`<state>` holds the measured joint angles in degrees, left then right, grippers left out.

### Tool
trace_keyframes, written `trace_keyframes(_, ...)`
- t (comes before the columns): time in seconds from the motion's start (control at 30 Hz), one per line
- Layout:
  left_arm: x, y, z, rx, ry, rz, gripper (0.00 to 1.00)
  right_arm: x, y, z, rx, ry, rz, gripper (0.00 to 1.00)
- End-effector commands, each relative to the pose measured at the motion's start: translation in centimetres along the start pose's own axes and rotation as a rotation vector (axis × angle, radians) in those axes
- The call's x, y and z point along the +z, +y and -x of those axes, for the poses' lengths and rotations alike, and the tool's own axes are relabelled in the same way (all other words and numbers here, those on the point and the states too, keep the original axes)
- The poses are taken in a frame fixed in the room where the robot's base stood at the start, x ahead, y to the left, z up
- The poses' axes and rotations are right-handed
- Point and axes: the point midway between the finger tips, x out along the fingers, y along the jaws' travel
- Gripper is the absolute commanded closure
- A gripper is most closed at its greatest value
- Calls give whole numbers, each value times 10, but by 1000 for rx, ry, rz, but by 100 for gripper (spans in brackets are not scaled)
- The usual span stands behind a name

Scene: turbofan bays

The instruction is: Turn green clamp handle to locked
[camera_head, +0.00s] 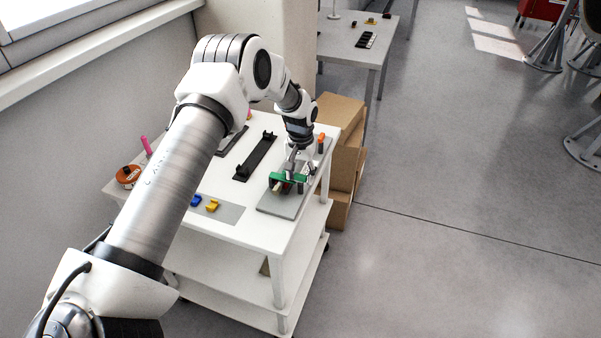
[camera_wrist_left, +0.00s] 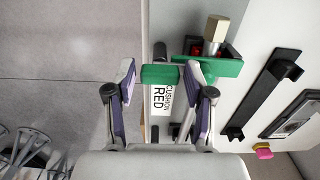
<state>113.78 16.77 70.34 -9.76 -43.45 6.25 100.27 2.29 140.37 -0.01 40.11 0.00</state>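The green clamp handle (camera_wrist_left: 160,75) lies between the fingers of my left gripper (camera_wrist_left: 162,78) in the wrist view. The gripper is open: its fingertips are wide apart, with a narrow gap on the left of the green end, and the right fingertip overlaps the green bar. The bar runs on to the right beside a beige-tipped post (camera_wrist_left: 215,30) and a red part (camera_wrist_left: 197,50). In the head view the green clamp (camera_head: 287,177) sits on a grey plate (camera_head: 273,205), with my left gripper (camera_head: 296,168) over it. My right gripper is not in view.
The white cart top (camera_head: 255,228) holds a black bracket (camera_head: 256,156), blue (camera_head: 196,201) and yellow (camera_head: 212,205) pieces and an orange-brown round item (camera_head: 127,176). A white label (camera_wrist_left: 161,100) reads "RED". Cardboard boxes (camera_head: 345,150) stand beside the cart.

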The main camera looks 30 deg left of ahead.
Motion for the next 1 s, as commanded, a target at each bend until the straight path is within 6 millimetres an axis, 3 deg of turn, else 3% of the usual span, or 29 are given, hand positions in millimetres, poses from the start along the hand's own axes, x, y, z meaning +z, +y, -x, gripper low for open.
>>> trace_keyframes(0.47,-3,0,7,0,9,-2,33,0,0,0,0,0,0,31)
trace_keyframes(0.8,-2,1,64,1,9,-1,33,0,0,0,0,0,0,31)
trace_keyframes(1.0,-2,1,81,-1,6,-1,33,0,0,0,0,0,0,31)
